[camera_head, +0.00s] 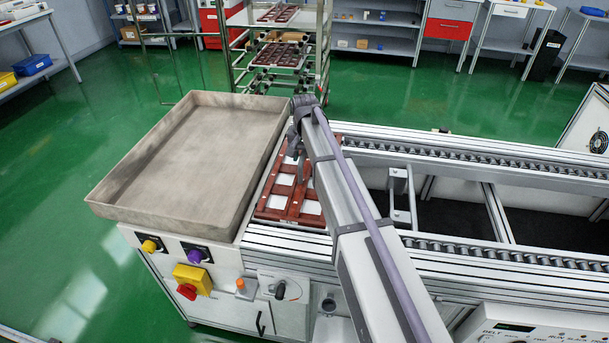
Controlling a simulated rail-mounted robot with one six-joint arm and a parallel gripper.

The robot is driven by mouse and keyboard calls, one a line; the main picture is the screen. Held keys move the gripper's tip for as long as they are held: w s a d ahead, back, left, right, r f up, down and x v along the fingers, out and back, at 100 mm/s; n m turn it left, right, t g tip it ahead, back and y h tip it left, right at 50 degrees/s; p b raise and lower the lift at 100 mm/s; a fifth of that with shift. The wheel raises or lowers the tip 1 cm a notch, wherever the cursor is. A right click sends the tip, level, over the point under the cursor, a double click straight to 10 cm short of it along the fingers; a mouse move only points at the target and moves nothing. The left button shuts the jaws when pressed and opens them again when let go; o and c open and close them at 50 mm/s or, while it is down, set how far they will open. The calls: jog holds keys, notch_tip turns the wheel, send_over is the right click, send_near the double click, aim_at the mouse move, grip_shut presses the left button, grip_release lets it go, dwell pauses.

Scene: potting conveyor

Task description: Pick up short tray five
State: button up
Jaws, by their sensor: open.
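A reddish-brown tray (287,209) with pale square cells lies at the left end of the conveyor, between the rails. I cannot read any number on it, so I cannot tell if it is short tray five. My arm crosses in front of it and hides its right part. My gripper (299,165) is over the tray's upper middle, pointing down. It is open, and nothing shows between its fingers. Whether the fingers touch the tray cannot be told. More reddish-brown trays (278,55) lie on a metal rack at the back.
A large empty grey metal bin (107,196) stands directly left of the tray. The conveyor's roller rails (480,160) run off to the right with open gaps between them. The wheeled rack (326,50) stands behind. A yellow and red switch (193,281) is on the front panel.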

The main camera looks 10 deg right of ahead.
jog(key=shift+f, duration=0.25)
dwell(0.4)
grip_shut()
dwell(0.6)
